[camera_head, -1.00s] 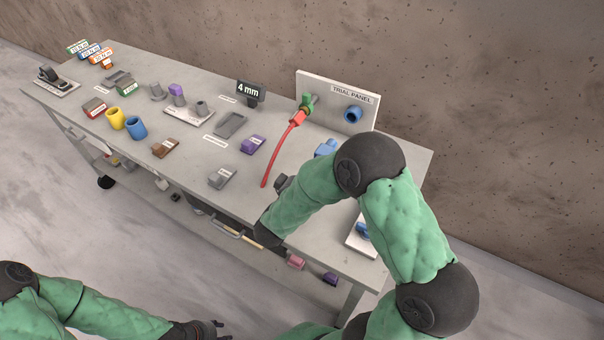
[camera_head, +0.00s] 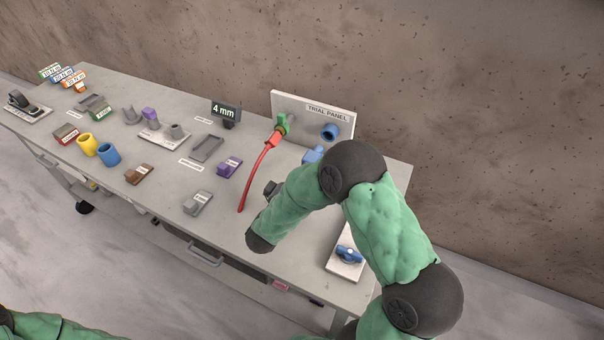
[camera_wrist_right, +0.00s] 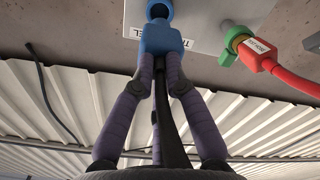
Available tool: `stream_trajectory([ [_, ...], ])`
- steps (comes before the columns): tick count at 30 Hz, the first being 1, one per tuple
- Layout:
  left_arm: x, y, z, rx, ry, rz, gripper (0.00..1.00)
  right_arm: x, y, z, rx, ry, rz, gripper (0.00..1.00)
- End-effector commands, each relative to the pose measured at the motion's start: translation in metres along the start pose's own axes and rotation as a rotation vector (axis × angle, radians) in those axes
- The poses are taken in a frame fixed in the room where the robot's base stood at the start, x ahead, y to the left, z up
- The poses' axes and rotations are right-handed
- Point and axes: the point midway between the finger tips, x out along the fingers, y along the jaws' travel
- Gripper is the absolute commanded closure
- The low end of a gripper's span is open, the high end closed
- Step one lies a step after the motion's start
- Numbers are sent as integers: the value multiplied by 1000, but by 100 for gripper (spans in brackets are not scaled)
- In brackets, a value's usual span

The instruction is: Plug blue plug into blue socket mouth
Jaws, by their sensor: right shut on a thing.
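The blue plug (camera_head: 313,154) is held in front of the white trial panel (camera_head: 288,105), below and left of the blue socket mouth (camera_head: 330,131). In the right wrist view, my right gripper (camera_wrist_right: 162,68) is shut on the blue plug (camera_wrist_right: 162,42), with a dark cable trailing back between its fingers. There the plug's front end lies close to the socket's round opening (camera_wrist_right: 158,10), whose dark hole still shows. The exact gap is hard to judge. My right arm hides the right gripper in the head view. My left gripper is out of view.
A red plug (camera_head: 273,139) with a red cable sits in the green socket (camera_head: 282,121) beside the blue one. A small plate with a blue handle (camera_head: 349,255) lies at the right front. Several blocks, cups and signs cover the bench's left. A wall stands behind.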

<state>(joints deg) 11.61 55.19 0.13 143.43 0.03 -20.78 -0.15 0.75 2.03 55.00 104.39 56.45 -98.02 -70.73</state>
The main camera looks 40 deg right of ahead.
Motion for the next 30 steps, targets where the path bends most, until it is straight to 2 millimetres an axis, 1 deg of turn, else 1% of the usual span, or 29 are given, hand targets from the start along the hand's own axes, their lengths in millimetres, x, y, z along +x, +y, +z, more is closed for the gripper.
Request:
stream_trajectory([
  [9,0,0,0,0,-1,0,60,28,0,1,1,-1,2,100],
  [15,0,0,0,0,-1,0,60,42,0,1,0,0,0,100],
  [21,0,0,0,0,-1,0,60,49,0,1,-1,1,0,100],
  [30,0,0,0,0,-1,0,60,50,0,0,-1,1,0,100],
])
